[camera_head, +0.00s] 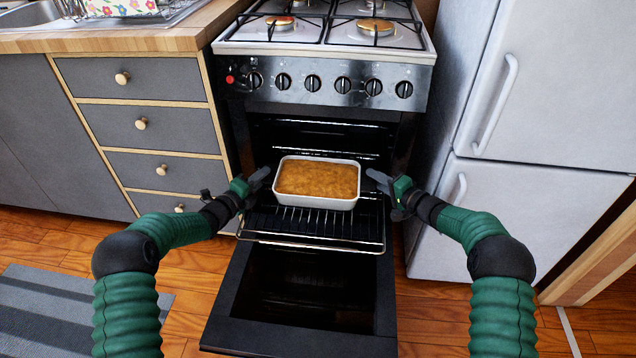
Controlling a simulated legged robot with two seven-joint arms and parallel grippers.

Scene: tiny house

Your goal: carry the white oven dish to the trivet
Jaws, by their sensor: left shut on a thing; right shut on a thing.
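The white oven dish (316,203), filled with something golden brown, is at the open oven, level, over the front part of the wire rack (318,228). I cannot tell whether it rests on the rack or is just above it. My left gripper (260,178) is shut on the dish at its left end. My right gripper (378,178) is shut on the dish at its right end. The finger contact is small and hard to make out. I see no trivet in this view.
The oven door (300,335) is folded down in front. The stove top (330,25) is above, with the wooden counter (130,40) and drawers to the left. A white fridge (530,110) stands close on the right. A striped rug (60,315) lies at lower left.

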